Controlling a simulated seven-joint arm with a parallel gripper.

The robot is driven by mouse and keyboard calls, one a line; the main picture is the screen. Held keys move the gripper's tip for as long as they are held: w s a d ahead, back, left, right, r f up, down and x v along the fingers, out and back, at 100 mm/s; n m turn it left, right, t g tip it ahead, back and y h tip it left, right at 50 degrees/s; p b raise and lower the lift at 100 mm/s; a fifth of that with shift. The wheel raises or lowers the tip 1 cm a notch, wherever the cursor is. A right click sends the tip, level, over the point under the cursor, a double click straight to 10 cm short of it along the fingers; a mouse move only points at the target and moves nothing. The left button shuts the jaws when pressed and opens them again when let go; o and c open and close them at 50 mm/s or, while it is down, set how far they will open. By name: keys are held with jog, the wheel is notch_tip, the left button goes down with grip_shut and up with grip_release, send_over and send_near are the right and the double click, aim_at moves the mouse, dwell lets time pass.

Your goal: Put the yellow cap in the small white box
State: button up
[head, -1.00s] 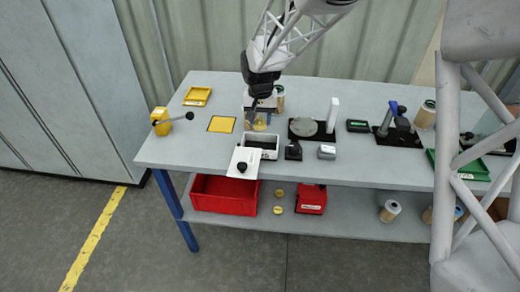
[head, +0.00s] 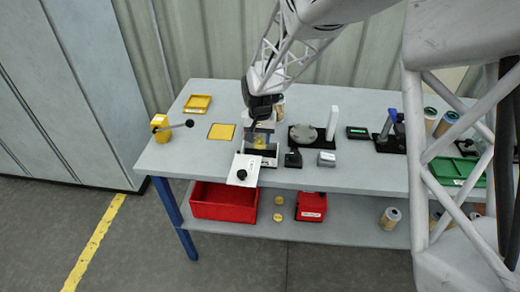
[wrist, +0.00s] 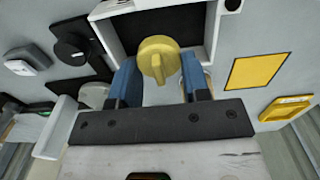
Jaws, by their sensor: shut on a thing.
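My gripper (head: 260,137) is shut on the yellow cap (wrist: 158,58), which sits between its two blue fingers in the wrist view. In the head view the cap (head: 260,143) shows as a small yellow patch, partly hidden by the gripper. The small white box (head: 262,161) is open, with a dark inside. In the wrist view the cap overlaps the near part of the box opening (wrist: 200,28). The cap appears held above the box's back edge; its exact height is unclear.
A white plate with a black knob (head: 243,169) lies at the box's front, by the table edge. A yellow mat (head: 221,131) lies left.

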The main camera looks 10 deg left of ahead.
aim_at(260, 137)
jog(key=shift+f, duration=0.7)
jog(key=shift+f, duration=1.9)
jog(key=shift+f, duration=0.15)
jog(key=o, duration=0.9)
notch_tip(260, 137, up, 12)
jog(key=shift+r, duration=0.2)
